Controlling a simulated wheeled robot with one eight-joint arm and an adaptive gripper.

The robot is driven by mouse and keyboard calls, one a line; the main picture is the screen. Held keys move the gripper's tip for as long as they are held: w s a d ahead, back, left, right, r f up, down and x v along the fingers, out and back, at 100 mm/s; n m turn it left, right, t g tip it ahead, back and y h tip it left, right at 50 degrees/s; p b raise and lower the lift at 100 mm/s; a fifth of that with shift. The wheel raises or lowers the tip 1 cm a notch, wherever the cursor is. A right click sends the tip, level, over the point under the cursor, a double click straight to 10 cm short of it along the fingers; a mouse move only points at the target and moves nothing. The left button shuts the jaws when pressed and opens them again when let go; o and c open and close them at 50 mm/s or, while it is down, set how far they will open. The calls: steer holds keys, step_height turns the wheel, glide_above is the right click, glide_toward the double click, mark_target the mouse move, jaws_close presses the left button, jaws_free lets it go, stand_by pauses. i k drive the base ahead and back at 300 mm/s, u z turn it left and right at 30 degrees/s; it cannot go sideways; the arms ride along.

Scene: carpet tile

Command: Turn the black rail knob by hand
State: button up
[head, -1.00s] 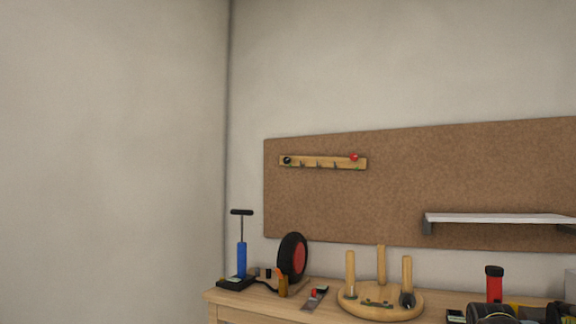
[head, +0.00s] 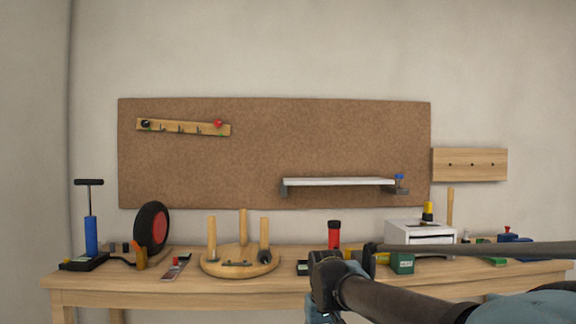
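The black rail knob (head: 145,124) is at the left end of a wooden hook rail (head: 190,129) on the cork board. A red knob (head: 218,125) is at the rail's right end, and small hooks hang between them. My gripper (head: 318,312) is at the bottom centre, in front of the workbench. It is far to the lower right of the rail and touches neither knob. It is partly cut off by the lower picture edge and its fingers are unclear.
A wooden workbench (head: 120,281) runs below the cork board (head: 300,140). On it are a blue pump (head: 91,236), a wheel (head: 151,228), a round pegged stand (head: 240,268) and a red flashlight (head: 334,236). A white shelf (head: 338,181) juts out at right. The wall before the rail is clear.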

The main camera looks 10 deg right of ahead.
mark_target(145, 124)
steer(key=u, duration=1)
steer(key=k, duration=0.45)
steer(key=u, duration=0.65)
steer(key=i, duration=0.5)
steer(key=z, duration=0.1)
